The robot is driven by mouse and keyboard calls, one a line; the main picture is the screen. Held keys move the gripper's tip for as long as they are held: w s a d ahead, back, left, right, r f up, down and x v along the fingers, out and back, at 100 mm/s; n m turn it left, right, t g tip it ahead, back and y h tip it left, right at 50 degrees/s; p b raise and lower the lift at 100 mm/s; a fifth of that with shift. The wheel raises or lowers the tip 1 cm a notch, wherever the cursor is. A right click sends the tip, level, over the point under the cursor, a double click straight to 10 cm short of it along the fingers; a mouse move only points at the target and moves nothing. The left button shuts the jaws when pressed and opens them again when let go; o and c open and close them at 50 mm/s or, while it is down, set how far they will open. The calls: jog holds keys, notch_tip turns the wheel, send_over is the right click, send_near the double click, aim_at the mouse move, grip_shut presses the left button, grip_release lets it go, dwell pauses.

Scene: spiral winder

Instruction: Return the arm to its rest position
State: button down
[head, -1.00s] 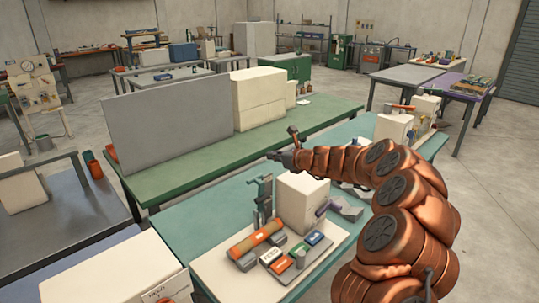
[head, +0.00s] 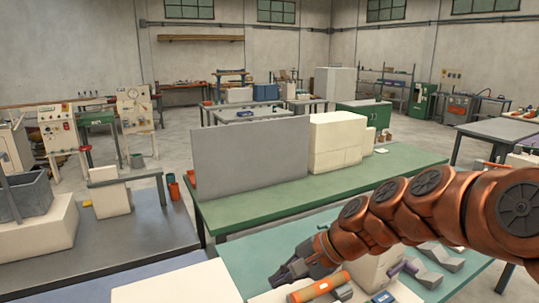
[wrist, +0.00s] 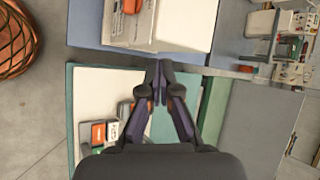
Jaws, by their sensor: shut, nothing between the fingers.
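My copper-coloured arm (head: 430,208) reaches in from the right in the head view, stretched across to the left and sloping down. My gripper (head: 278,280) is at its end, dark grey, low over the near teal table (head: 250,250). In the wrist view its two fingers meet at the tips (wrist: 160,68), with nothing between them. Below it the wrist view shows a pale board (wrist: 95,90) with several small coloured blocks. The height above the board is hard to tell.
An orange-ended roller (head: 320,288) and a cream block (head: 375,270) are close to my gripper. Behind stands a green table (head: 410,165) with an upright grey panel (head: 250,150) and cream boxes (head: 337,143). A grey bench (head: 110,240) is at left.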

jog(key=s+d+f+n+g+h, duration=0.1)
jog(key=s+d+f+n+h, duration=0.1)
jog(key=s+d, duration=0.3)
jog(key=s+d+f+n+g+h, duration=0.1)
jog(key=s+d+f+n+h, duration=0.2)
jog(key=s, duration=0.9)
jog(key=s+d+f+n+g+h, duration=0.2)
jog(key=s+d+f+n+h, duration=0.1)
jog(key=s+d, duration=0.4)
jog(key=shift+s+d+f+h+b, duration=0.3)
jog(key=shift+s+d+f+b, duration=0.05)
jog(key=shift+s, duration=0.55)
